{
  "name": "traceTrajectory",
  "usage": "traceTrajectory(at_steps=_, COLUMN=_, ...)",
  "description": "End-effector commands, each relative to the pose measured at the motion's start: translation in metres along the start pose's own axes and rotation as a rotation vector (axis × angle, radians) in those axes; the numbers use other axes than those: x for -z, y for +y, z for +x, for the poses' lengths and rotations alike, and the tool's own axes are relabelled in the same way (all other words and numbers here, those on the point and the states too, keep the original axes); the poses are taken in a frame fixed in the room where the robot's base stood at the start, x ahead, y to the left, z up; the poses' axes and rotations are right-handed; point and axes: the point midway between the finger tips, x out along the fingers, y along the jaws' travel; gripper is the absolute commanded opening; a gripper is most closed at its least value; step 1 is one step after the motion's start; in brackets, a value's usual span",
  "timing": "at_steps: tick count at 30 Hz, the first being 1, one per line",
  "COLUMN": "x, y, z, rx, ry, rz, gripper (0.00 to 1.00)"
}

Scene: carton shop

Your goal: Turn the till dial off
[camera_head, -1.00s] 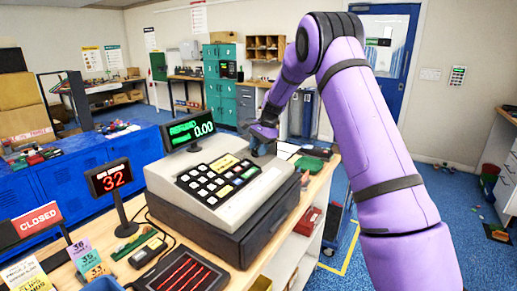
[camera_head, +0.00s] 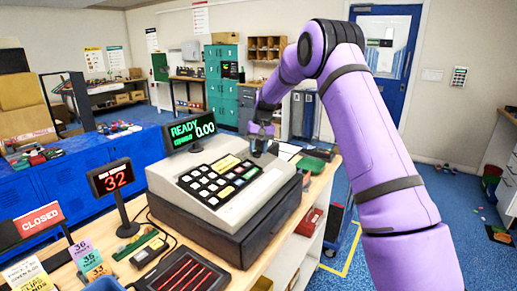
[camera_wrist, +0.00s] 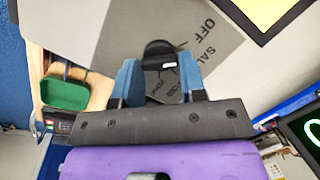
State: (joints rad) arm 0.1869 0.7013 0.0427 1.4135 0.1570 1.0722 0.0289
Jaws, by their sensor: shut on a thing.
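The cash register (camera_head: 245,205) stands on the wooden counter, and its green display (camera_head: 192,130) reads READY 0.00. The till dial (camera_wrist: 158,50) is a black knob on a grey label plate (camera_wrist: 210,45) in the wrist view. The words OFF and part of SALE show up and to the right of the knob. My gripper (camera_wrist: 160,82) is shut on the dial, with one blue finger on each side. In the head view my gripper (camera_head: 262,138) is at the back right of the register top. Which label the dial points at is not clear.
A red 32 sign (camera_head: 111,178) and a CLOSED sign (camera_head: 38,219) stand left of the register. A green tray (camera_head: 318,154) lies behind it to the right. A card reader (camera_head: 148,252) lies in front.

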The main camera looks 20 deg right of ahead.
Motion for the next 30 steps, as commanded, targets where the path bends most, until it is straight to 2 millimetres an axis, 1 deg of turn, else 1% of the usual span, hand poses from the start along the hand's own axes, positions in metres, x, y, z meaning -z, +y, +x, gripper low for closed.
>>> traceTrajectory(at_steps=6, x=0.0005, y=-0.0012, z=-0.0011, rx=-0.031, ry=0.003, rz=-0.151, gripper=0.15)
traceTrajectory(at_steps=13, x=0.0005, y=-0.0016, z=-0.0011, rx=-0.053, ry=0.004, rz=-0.253, gripper=0.15)
traceTrajectory(at_steps=19, x=0.0004, y=-0.0018, z=-0.0011, rx=-0.062, ry=0.004, rz=-0.295, gripper=0.15)
traceTrajectory(at_steps=30, x=0.0004, y=-0.0020, z=-0.0011, rx=-0.064, ry=0.004, rz=-0.304, gripper=0.15)
